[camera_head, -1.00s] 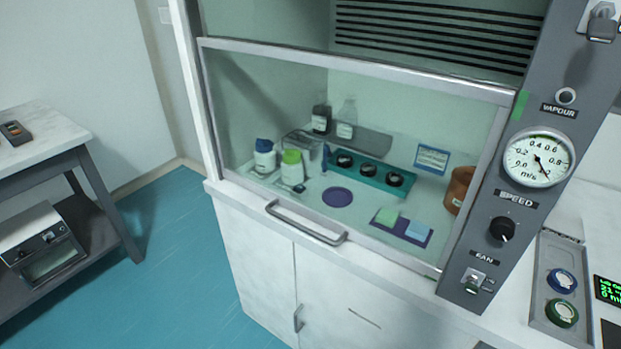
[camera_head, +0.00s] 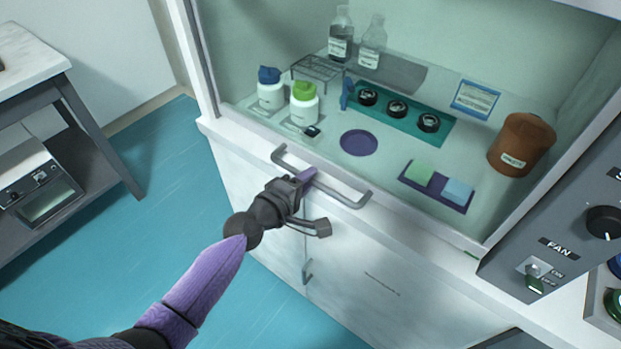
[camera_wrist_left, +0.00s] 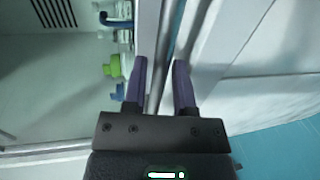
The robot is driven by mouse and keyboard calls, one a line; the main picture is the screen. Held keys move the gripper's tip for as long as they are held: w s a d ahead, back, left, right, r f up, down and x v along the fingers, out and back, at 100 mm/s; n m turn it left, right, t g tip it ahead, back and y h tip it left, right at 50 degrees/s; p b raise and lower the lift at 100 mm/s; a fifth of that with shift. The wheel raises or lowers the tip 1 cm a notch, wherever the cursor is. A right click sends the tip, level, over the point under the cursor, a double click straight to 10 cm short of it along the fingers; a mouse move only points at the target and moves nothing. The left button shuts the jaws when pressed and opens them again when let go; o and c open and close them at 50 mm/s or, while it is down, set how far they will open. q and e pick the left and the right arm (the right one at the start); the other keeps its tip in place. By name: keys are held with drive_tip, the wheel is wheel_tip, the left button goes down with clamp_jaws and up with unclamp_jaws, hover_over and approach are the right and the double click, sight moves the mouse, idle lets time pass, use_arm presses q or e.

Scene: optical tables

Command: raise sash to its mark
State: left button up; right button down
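The fume hood's sash (camera_head: 555,182) is a clear pane in a pale frame, and its lower edge sits down by the sill. A grey bar handle (camera_head: 345,193) runs along its lower front; the bar also shows in the left wrist view (camera_wrist_left: 158,75). My left gripper (camera_head: 305,177) is at the handle's left half. Its two purple fingers (camera_wrist_left: 160,85) are apart, with the bar appearing between them and a gap on each side. I cannot tell whether they touch it. No sash mark is clearly visible now. My right gripper is out of view.
The fan panel (camera_head: 560,245) is at right. A side bench (camera_head: 40,65) stands left, with open blue floor between.

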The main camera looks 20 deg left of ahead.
use_arm(q)
drive_tip(key=shift+w+d, duration=0.2)
drive_tip(key=shift+w, duration=0.25)
clamp_jaws()
drive_tip(key=shift+f, duration=0.1)
idle(1.0)
